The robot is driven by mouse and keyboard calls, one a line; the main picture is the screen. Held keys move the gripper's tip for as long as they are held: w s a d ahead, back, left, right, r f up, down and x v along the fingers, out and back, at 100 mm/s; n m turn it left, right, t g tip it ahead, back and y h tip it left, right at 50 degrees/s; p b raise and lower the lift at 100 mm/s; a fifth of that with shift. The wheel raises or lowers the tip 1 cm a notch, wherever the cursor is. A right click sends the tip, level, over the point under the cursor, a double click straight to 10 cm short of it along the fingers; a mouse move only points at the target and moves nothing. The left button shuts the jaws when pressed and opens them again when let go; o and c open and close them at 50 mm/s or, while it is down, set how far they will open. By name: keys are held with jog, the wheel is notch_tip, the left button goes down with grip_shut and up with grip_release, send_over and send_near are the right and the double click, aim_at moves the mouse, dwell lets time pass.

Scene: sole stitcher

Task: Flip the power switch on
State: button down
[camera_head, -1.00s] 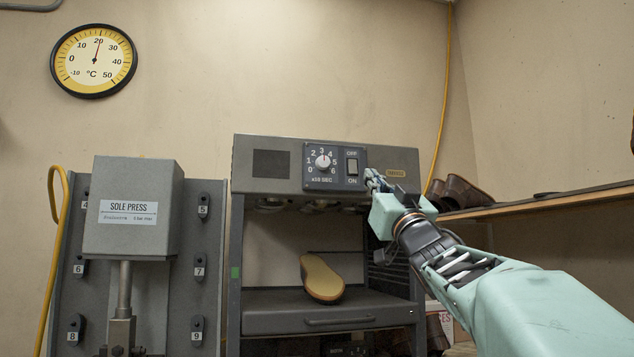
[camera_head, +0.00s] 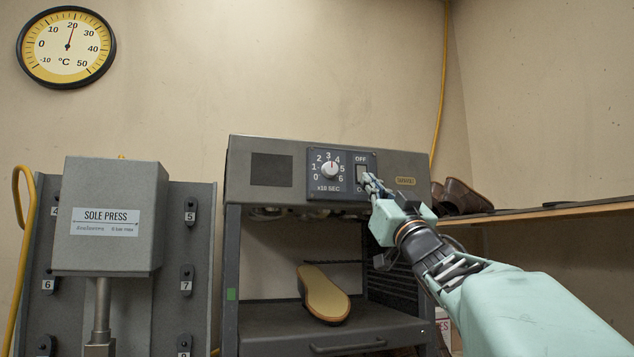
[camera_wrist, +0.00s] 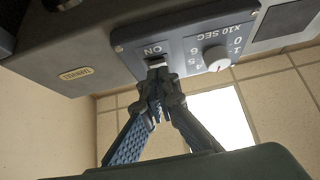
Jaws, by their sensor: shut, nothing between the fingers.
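The power switch (camera_head: 362,173) is a rocker on the dark control panel of the grey machine, with OFF printed above it. In the head view my gripper (camera_head: 368,180) is at the switch's lower right and hides its lower part and most of the ON label. In the wrist view, which shows the panel upside down, the shut, empty fingertips (camera_wrist: 156,66) are at the switch (camera_wrist: 155,62), just by the ON label. The fingers cover most of the switch there. I cannot tell whether they touch it or which way it is tipped.
A timer dial (camera_head: 330,170) sits left of the switch. A shoe sole (camera_head: 324,294) lies on the machine's shelf below. The sole press (camera_head: 108,215) stands at the left. A wooden shelf (camera_head: 540,212) with shoes (camera_head: 464,196) is at the right.

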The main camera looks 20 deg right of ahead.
jog(key=shift+w, duration=0.15)
dwell(0.3)
jog(key=shift+w+f+b, duration=0.15)
jog(key=shift+w+b, duration=0.35)
jog(key=shift+s+f, duration=0.1)
jog(key=shift+f, duration=0.05)
